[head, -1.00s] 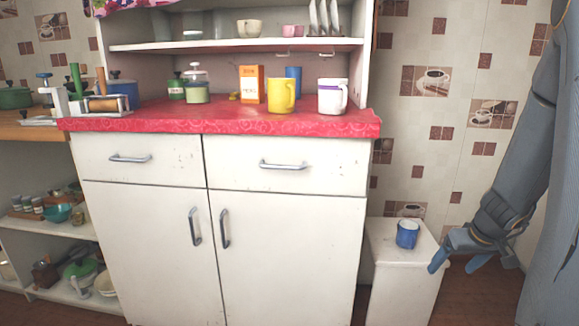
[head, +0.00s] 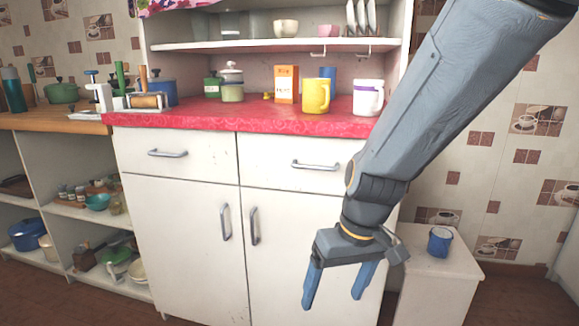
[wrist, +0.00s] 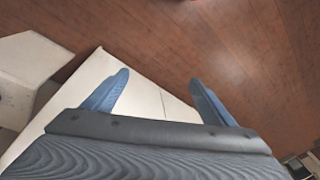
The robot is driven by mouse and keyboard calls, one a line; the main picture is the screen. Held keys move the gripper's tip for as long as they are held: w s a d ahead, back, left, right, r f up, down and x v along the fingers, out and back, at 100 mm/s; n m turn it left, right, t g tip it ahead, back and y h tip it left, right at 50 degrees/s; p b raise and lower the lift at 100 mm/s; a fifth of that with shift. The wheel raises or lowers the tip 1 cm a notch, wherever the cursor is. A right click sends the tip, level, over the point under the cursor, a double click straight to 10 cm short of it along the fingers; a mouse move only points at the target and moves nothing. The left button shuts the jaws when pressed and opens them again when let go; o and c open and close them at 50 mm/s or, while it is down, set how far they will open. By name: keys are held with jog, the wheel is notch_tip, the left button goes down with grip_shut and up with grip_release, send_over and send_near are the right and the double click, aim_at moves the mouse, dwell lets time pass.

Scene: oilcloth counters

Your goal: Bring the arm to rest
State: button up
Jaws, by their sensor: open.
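My gripper (head: 336,290) hangs in front of the white cabinet's right door in the head view, fingers pointing down. The two blue fingers are spread apart with nothing between them. In the wrist view my gripper (wrist: 158,90) is also open and empty, with the wooden floor and a pale cabinet surface beyond it. My arm reaches in from the upper right of the head view and hides part of the cabinet's right side.
A red counter (head: 210,121) holds a yellow mug (head: 315,97), a white mug (head: 367,98) and an orange box (head: 286,84). A blue mug (head: 439,242) stands on a low white stand (head: 440,275) right of my gripper. Open shelves (head: 60,158) are at left.

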jog(key=s+a+r+n+h, duration=0.15)
jog(key=s+a, duration=0.45)
jog(key=s, duration=0.6)
jog(key=d+r+m+p, duration=0.2)
jog(key=d+r+p, duration=0.6)
jog(key=r+p, duration=0.2)
jog(key=s+d+r+m+p, duration=0.1)
jog(key=d+r+m+p, duration=0.2)
jog(key=d+r+p, duration=0.5)
notch_tip(320, 180, up, 3)
jog(key=p, duration=0.7)
jog(key=shift+d+g, duration=0.2)
jog(key=shift+g, duration=0.2)
jog(key=shift+f+h, duration=0.1)
jog(key=shift+h, duration=0.15)
